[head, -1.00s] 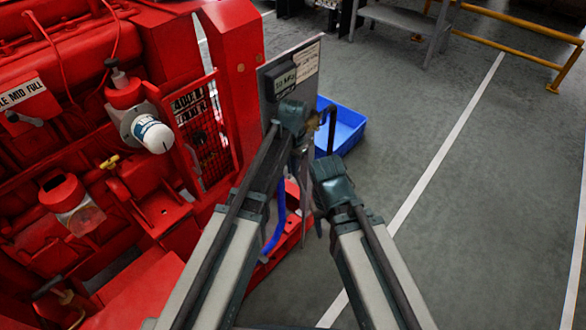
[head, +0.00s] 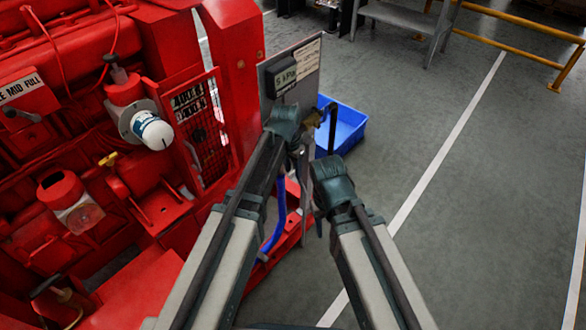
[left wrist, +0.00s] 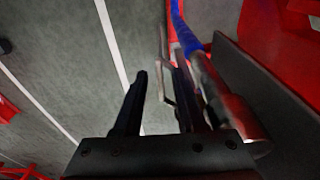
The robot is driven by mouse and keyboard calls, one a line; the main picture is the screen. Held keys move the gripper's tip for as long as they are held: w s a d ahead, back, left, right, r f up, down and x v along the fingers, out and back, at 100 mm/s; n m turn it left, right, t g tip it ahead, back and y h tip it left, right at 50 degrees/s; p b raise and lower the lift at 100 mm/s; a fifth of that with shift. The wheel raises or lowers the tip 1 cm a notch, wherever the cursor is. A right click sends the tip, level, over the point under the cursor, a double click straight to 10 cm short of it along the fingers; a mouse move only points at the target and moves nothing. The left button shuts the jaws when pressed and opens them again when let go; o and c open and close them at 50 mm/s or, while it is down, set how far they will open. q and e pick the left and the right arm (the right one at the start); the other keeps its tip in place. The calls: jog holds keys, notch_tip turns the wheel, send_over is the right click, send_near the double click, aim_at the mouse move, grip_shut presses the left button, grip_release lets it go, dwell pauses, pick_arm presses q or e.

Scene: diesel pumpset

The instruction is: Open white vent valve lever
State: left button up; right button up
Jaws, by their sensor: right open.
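I cannot make out a white vent valve lever for certain in the head view; my grippers cover much of the area below the panel (head: 306,62). My left gripper (head: 316,150) is beside the panel's lower edge, close to a small brass-coloured fitting (head: 315,117). In the left wrist view my left gripper (left wrist: 162,84) has its two dark fingers apart. A thin pale bar (left wrist: 163,45) shows beyond and between them, but I cannot tell what it is or whether they touch it. My right gripper (head: 325,205) is open, lower and to the right; its fingertips are mostly hidden.
The red engine (head: 230,60) fills the left, with a white-capped canister (head: 152,131) on it. A blue hose (head: 278,215) hangs below my left gripper and shows in the left wrist view (left wrist: 183,32). A blue bin (head: 350,128) stands behind. Floor at right is clear.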

pick_arm(q)
notch_tip(320, 180, up, 14)
jog(key=s+a+p, duration=0.1)
jog(key=p, duration=1.2)
jog(key=shift+s+f+p, duration=0.15)
jog(key=shift+s+p, duration=0.05)
jog(key=shift+p, duration=0.2)
jog(key=shift+c, duration=1.1)
jog(key=shift+n, duration=0.3)
jog(key=shift+c, duration=1.2)
jog(key=shift+n, duration=0.7)
grip_shut()
jog(key=n, duration=0.5)
jog(key=r+n+p, duration=0.1)
jog(key=n, duration=0.4)
jog(key=r+n+p, duration=0.1)
jog(key=n, duration=0.5)
jog(key=shift+s+a, duration=0.15)
